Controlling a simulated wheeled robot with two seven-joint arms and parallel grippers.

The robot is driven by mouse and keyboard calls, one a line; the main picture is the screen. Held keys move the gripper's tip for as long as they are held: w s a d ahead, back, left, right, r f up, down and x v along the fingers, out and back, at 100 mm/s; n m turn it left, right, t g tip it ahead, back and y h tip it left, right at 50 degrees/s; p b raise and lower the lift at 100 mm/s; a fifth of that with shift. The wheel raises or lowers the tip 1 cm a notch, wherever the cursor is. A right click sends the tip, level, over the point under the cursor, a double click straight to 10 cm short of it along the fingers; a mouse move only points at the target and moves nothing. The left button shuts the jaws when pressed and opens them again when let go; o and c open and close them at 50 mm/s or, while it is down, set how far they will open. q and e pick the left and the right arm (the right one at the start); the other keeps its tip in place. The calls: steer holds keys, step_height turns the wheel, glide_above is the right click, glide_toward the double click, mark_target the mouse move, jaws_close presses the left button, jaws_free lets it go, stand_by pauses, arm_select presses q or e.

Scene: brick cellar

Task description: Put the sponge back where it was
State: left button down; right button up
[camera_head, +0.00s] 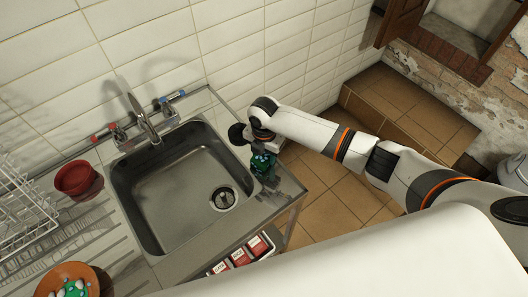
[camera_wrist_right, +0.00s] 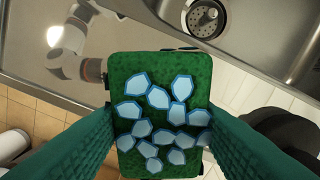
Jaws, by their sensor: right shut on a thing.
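The sponge (camera_wrist_right: 160,125) is a green block with pale blue-white patches. My right gripper (camera_wrist_right: 158,112) is shut on it, with one teal finger at each side in the right wrist view. In the head view the sponge (camera_head: 262,166) shows small and dark green below my right gripper (camera_head: 262,152), over the counter strip right of the sink. I cannot tell whether it touches the counter. My left gripper is not in view.
The steel sink (camera_head: 180,190) is empty, with its drain and tap. A red pot (camera_head: 77,179), a dish rack (camera_head: 22,215) and an orange bowl (camera_head: 92,277) holding something green and white stand left. Red boxes (camera_head: 240,257) sit below the counter front. Tiled floor lies right.

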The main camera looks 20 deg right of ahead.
mark_target(264, 154)
steer(key=shift+f, duration=0.15)
steer(key=o, duration=0.9)
steer(key=shift+r, duration=0.2)
step_height(264, 154, up, 12)
steer(key=shift+b, duration=1)
